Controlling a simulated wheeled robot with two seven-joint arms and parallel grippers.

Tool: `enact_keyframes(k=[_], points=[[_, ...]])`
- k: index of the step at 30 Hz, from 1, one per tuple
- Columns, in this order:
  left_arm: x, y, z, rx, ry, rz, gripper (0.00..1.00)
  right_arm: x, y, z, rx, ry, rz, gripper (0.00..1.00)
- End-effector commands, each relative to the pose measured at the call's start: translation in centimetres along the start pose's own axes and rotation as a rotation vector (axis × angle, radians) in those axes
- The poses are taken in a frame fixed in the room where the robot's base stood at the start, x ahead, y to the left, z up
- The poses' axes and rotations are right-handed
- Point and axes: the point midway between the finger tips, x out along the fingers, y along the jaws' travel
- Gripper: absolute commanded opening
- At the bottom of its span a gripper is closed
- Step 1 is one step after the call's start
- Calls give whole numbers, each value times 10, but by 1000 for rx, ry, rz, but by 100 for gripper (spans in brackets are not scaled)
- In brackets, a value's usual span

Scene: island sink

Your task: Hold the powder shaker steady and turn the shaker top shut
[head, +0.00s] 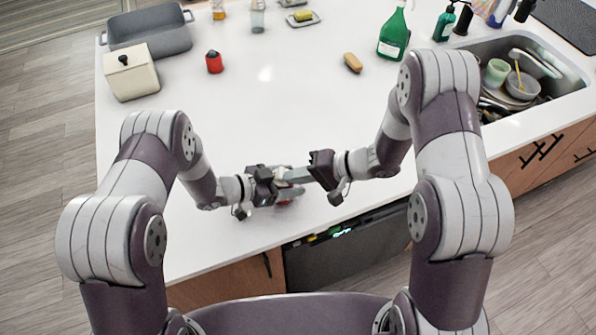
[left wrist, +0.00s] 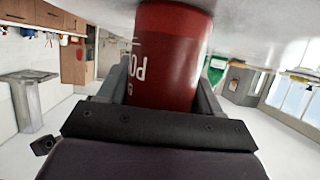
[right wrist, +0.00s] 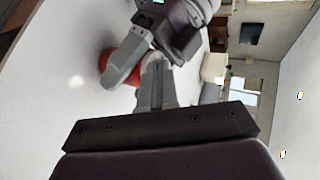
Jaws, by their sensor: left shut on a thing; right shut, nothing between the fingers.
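The powder shaker is a red cylinder with white lettering, filling the top middle of the left wrist view (left wrist: 172,60). My left gripper (head: 288,187) is shut around its body near the counter's front edge. In the head view the shaker is mostly hidden by the grippers, with only bits of red showing. My right gripper (head: 290,176) comes in from the right, its fingers shut and empty, at the shaker's upper end. In the right wrist view the shaker's red side (right wrist: 107,66) shows behind the left gripper's fingers. The shaker top is hidden, so its position cannot be told.
A smaller red container (head: 214,64) with a dark knob stands further back on the white counter. A cream box (head: 131,78) and grey basin (head: 158,38) are back left. A brown sponge (head: 353,62), green spray bottle (head: 393,40) and full sink (head: 545,62) lie right. Mid-counter is clear.

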Motion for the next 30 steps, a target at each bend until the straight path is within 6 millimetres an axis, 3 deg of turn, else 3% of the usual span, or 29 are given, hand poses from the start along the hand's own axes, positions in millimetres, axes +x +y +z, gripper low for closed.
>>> enact_keyframes(k=[15,30], points=[[0,0,0,0,-1,1,29,10,-5,18,230,394,3,0],[0,0,0,0,-1,1,29,18,-10,22,405,700,2,0]])
